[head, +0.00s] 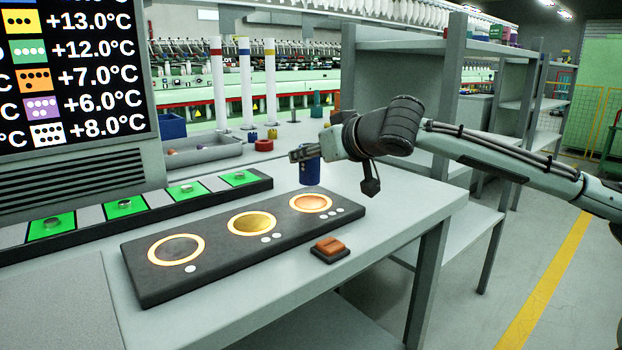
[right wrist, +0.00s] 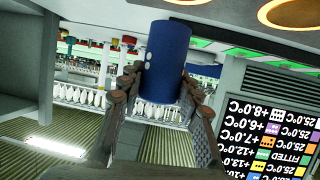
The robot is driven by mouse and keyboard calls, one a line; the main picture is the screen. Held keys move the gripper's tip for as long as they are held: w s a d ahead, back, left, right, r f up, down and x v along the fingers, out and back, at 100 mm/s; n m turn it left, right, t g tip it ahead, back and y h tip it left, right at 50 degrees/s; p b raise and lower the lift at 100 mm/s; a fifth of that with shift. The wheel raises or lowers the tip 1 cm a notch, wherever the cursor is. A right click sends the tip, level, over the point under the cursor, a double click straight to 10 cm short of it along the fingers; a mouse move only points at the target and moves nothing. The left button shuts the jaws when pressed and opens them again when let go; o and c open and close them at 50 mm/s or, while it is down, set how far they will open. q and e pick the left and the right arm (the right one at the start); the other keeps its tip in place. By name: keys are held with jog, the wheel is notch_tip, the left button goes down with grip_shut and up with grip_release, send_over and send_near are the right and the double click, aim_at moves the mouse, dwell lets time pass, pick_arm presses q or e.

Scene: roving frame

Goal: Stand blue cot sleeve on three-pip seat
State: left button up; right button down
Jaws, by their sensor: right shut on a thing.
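The blue cot sleeve (head: 310,173) is upright in my right gripper (head: 304,154). In the right wrist view the sleeve (right wrist: 165,65) sits between the two fingers, with small white dots on its side. The three-pip seat (head: 312,203) is a copper-coloured disc in a glowing ring, at the far right end of the dark seat block (head: 215,270). The sleeve's lower end appears just above and behind this seat in the head view, apart from it. The seat looks empty. My left gripper is not in view.
The two-pip seat (head: 252,223) and one-pip seat (head: 176,249) look empty. An orange-brown button (head: 330,245) sits in front of the block. A strip with green pads (head: 125,207), a grey tray (head: 203,150) and a red ring (head: 263,145) lie behind. A display (head: 75,75) stands left.

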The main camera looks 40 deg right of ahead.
aim_at(316, 173)
notch_tip(316, 173, down, 3)
jog(key=shift+d+f+b, duration=0.1)
jog(key=shift+b, duration=0.25)
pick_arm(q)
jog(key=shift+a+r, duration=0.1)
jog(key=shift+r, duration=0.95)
pick_arm(e)
jog(key=shift+f, duration=0.45)
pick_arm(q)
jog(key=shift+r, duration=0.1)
pick_arm(e)
jog(key=shift+f, duration=0.15)
jog(key=c, duration=1.1)
grip_release()
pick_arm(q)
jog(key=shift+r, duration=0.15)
pick_arm(e)
jog(key=shift+o, duration=0.2)
